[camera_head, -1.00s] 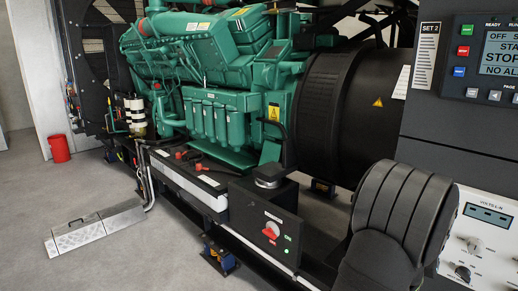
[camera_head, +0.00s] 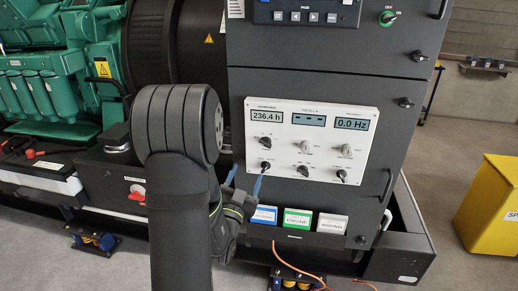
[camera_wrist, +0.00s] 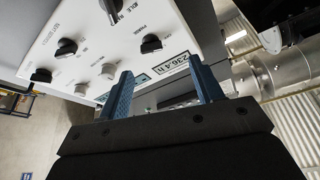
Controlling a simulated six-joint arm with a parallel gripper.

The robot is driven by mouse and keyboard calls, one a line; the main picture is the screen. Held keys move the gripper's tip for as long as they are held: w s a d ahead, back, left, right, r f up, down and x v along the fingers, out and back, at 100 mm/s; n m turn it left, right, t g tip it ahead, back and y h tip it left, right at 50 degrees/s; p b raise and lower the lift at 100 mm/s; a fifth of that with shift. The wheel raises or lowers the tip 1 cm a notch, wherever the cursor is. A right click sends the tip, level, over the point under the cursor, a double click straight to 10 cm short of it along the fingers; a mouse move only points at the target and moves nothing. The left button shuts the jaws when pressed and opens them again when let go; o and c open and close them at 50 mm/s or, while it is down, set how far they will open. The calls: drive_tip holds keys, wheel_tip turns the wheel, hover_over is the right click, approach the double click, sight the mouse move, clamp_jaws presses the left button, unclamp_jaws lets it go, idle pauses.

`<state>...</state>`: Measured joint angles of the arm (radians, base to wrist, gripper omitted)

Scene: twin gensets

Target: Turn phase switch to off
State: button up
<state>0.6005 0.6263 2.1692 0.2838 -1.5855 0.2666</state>
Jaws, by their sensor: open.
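A white instrument panel (camera_head: 285,160) on the dark cabinet carries two rows of rotary knobs under three displays. The top-middle knob (camera_head: 304,147), pale grey, is under the middle display; it also shows in the wrist view (camera_wrist: 108,71). I cannot read its label or setting, so I cannot confirm it as the phase switch. The top-left knob (camera_head: 264,143) is black and lies near the finger gap in the wrist view (camera_wrist: 150,43). My gripper (camera_head: 244,178) is open and empty, its blue fingers at the panel's lower left; they also show in the wrist view (camera_wrist: 160,67).
Blue, green and white document holders (camera_head: 298,219) sit below the panel. A black box with a red switch (camera_head: 137,193) is at left. A yellow bin (camera_head: 492,210) stands at right. An orange cable (camera_head: 288,264) lies near the floor. The wrist view shows a black idle/run knob (camera_wrist: 108,10).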

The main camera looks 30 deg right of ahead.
sight(265, 146)
drive_tip(key=s+a+f+m+g+h, duration=0.1)
drive_tip(key=s+a+m+g, duration=0.1)
drive_tip(key=s+a+m, duration=0.25)
drive_tip(key=x, duration=1.7)
drive_tip(key=shift+w+f, duration=0.1)
drive_tip(key=shift+f, duration=0.05)
drive_tip(key=c, duration=0.9)
drive_tip(key=shift+n+t, duration=0.7)
drive_tip(key=shift+n, duration=1.15)
drive_tip(key=shift+c, duration=0.5)
